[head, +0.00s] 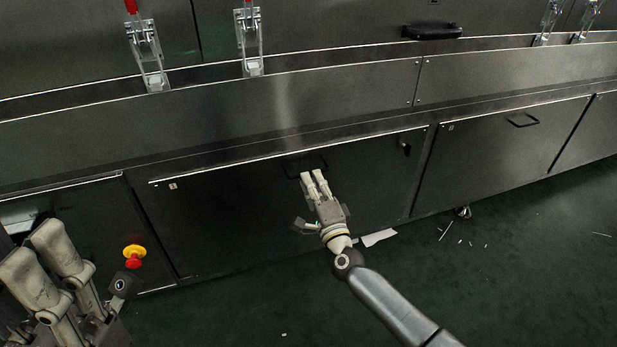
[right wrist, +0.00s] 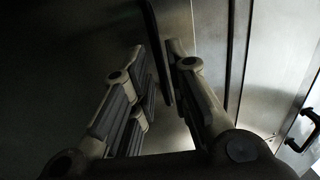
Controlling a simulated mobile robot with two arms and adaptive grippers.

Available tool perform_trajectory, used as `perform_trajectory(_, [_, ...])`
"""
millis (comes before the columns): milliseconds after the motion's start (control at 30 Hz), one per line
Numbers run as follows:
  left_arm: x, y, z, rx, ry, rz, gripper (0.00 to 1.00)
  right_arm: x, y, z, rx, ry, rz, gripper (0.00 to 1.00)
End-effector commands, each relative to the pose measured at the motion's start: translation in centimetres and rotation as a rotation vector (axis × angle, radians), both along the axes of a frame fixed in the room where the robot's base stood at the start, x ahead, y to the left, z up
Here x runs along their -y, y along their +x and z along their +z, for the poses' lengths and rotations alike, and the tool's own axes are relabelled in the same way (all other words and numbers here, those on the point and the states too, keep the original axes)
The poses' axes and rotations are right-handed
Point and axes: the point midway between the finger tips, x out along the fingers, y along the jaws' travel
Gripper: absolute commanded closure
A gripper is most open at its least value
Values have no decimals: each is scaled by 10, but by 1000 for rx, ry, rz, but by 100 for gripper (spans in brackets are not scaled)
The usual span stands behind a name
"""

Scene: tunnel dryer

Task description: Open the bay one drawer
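The drawer front (head: 230,215) is a wide dark metal panel in the middle of the head view, flush in the lower cabinet, with a small tag at its upper left too small to read surely. Its black bar handle (head: 306,163) is near the top edge. My right gripper (head: 314,173) reaches up to this handle. In the right wrist view, the dark handle bar (right wrist: 158,45) runs between the two fingertips (right wrist: 156,52), with a gap still visible between the fingers. Contact is not clear. My left gripper (head: 32,250) is at the lower left, fingers apart and empty.
A neighbouring panel (head: 500,150) with its own handle stands to the right. A red and yellow emergency button (head: 133,256) is at the left. Toggle clamps (head: 249,40) line the upper ledge. The green floor (head: 480,280) is mostly clear, with small white scraps.

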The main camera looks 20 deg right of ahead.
Motion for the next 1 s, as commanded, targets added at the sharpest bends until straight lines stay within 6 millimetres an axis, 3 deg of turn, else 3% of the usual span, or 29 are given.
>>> perform_trajectory(233, [1, 2, 2, 27, 2, 1, 60, -1, 27, 5, 1, 0, 0, 83])
perform_trajectory(633, [1, 3, 6, 34, 4, 1, 60, -1, 33, 6, -1, 0, 0, 83])
perform_trajectory(767, [1, 2, 6, 35, 3, 2, 60, -1, 33, 6, -1, 0, 0, 100])
perform_trajectory(1000, [1, 2, 6, 36, 1, 2, 60, -1, 32, 6, -1, 0, 0, 100])
